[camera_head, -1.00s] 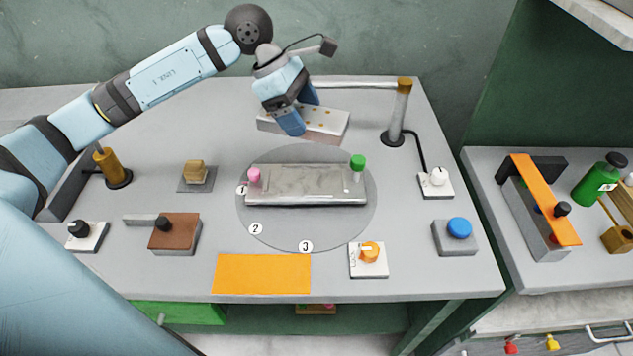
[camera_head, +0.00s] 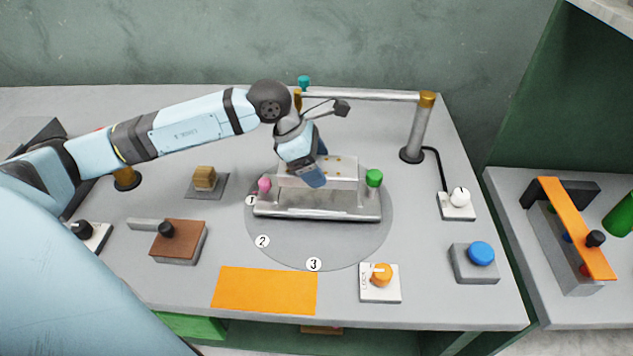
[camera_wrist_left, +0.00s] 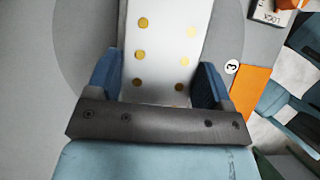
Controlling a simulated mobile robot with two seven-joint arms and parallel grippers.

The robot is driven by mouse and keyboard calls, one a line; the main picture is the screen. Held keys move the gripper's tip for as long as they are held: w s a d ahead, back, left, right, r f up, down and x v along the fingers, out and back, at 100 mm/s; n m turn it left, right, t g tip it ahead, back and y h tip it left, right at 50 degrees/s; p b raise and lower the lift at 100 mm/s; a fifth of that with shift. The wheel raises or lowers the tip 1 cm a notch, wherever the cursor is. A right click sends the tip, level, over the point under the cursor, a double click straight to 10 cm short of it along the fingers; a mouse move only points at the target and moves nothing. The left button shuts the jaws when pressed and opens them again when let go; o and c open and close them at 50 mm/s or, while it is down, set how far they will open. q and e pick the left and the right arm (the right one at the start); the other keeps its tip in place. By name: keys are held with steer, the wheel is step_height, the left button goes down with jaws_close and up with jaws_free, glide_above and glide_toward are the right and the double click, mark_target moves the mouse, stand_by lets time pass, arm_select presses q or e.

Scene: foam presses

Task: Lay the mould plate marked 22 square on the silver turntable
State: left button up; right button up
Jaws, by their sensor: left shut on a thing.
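A pale silver block-like plate with gold dots (camera_head: 343,170) is held by my left gripper (camera_head: 319,166), whose blue fingers are shut across it. The wrist view shows the plate (camera_wrist_left: 162,62) between the two fingers (camera_wrist_left: 158,82). No number 22 can be read on it. The silver turntable (camera_head: 320,212) is a rectangular bed on a round grey disc, with a pink knob (camera_head: 264,184) at its left and a green knob (camera_head: 374,177) at its right. The plate is over the bed's rear part, between the knobs; whether it touches is unclear. My right gripper is not in view.
A post with a horizontal bar (camera_head: 415,130) stands behind right. An orange-knob switch (camera_head: 380,281), a blue button (camera_head: 480,255) and a white-knob switch (camera_head: 457,203) are at right. An orange mat (camera_head: 265,290) lies in front. A brown block (camera_head: 179,243) is at left.

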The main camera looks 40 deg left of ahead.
mark_target(317, 194)
arm_select(q)
steer(key=shift+f, duration=2.65)
steer(key=shift+f, duration=0.15)
steer(key=o, duration=1.3)
steer(key=v, duration=1.2)
steer(key=shift+s, duration=0.1)
